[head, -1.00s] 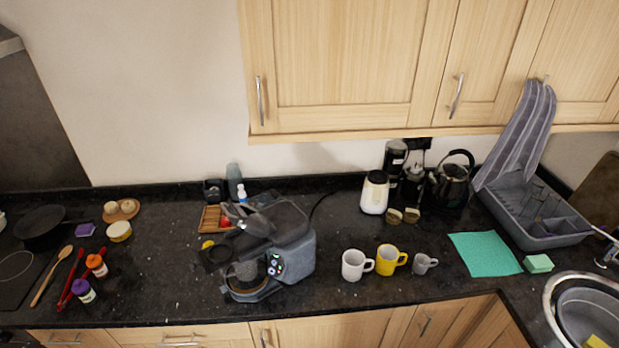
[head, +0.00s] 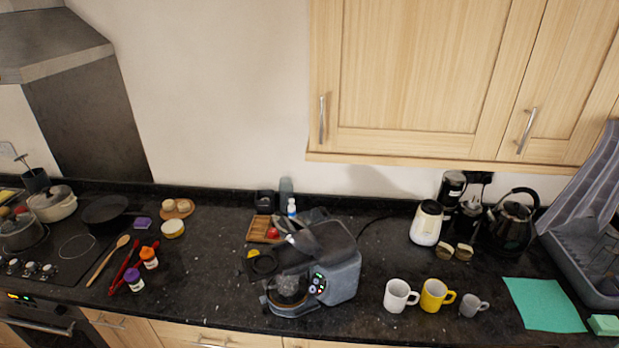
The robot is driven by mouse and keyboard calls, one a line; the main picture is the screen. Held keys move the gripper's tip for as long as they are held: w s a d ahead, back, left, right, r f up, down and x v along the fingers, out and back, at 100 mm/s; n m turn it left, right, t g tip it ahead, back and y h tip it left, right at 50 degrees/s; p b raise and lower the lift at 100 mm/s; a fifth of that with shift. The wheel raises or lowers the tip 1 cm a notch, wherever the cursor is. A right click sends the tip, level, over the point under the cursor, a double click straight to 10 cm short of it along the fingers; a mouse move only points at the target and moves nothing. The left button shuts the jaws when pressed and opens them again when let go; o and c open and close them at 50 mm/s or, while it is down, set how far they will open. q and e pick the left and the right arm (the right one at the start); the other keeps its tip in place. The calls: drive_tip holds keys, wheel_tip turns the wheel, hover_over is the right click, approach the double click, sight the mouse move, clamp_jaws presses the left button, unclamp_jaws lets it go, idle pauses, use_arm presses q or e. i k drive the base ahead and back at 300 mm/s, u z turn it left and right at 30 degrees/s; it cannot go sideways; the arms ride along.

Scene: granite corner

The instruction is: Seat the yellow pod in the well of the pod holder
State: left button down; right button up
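A small yellow pod (head: 253,254) sits on the dark counter, left of the grey coffee machine (head: 340,268). Just in front of it lies a flat black piece with a round opening (head: 263,265), which looks like the pod holder. The pod is beside or at the back edge of this piece; I cannot tell if they touch. The well is too small and dark to see into. Neither of my grippers shows in the head view.
A wooden tray (head: 250,236) with a red item stands behind the pod. White (head: 397,296), yellow (head: 433,296) and grey (head: 470,306) mugs stand right of the machine. The counter between bottles and holder is clear.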

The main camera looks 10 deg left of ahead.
sight(264, 266)
drive_tip(key=z, duration=0.15)
drive_tip(key=k, duration=0.45)
drive_tip(key=u, duration=1)
drive_tip(key=i, duration=0.8)
drive_tip(key=z, duration=0.15)
